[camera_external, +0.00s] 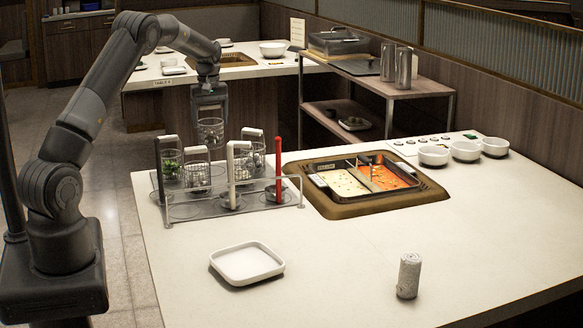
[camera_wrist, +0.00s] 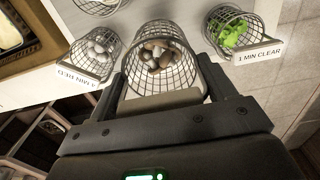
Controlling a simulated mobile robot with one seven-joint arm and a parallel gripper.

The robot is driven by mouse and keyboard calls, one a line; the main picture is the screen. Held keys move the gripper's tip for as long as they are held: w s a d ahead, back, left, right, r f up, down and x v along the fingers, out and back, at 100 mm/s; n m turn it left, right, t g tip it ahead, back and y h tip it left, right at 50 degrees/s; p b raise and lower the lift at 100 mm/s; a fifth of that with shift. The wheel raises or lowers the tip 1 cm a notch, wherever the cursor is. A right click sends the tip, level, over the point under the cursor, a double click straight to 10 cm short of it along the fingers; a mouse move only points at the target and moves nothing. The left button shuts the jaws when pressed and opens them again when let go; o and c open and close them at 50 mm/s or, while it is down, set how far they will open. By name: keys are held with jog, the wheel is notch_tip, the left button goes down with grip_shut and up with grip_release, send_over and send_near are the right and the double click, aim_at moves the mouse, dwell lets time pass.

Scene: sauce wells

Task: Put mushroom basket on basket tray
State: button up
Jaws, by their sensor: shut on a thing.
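The mushroom basket (camera_wrist: 160,62) is a wire basket with brown and pale mushrooms in it. My gripper (camera_wrist: 165,92) is shut on its handle end. In the external view my gripper (camera_external: 209,96) points down and the basket (camera_external: 210,132) hangs below it, above and behind the other baskets. The basket tray (camera_external: 182,214) is a grey tray with round spots and a thin metal rail, at the table's left back.
A basket of greens (camera_wrist: 228,30) and a basket of pale balls (camera_wrist: 96,48) flank the held one. A red-handled ladle (camera_external: 278,165) and a white-handled one (camera_external: 230,175) stand on the tray.

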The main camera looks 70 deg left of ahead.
aim_at(211, 146)
notch_tip(211, 146, down, 10)
jog(key=shift+r, duration=0.2)
jog(key=shift+f, duration=0.1)
jog(key=o, duration=1.5)
notch_tip(211, 146, up, 12)
jog(key=shift+r, duration=0.1)
jog(key=shift+d, duration=0.1)
